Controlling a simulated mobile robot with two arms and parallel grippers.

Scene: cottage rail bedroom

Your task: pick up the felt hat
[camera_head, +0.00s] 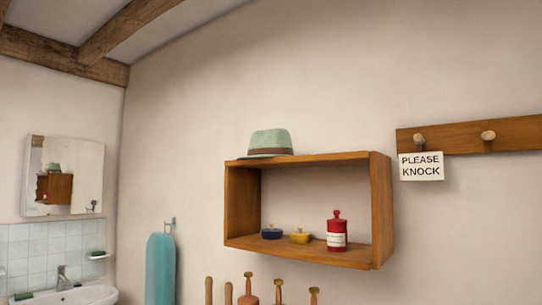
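The felt hat (270,142) is pale green with a brown band. It sits upright on top of the wooden wall shelf (340,157), toward its left end. Its brim rests on the shelf's top board. Neither of my grippers is in view, and nothing touches the hat except the shelf.
Inside the shelf stand a dark blue pot (272,234), a yellow pot (300,236) and a red canister (337,232). A peg rail (460,136) with a sign (421,166) is at right.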

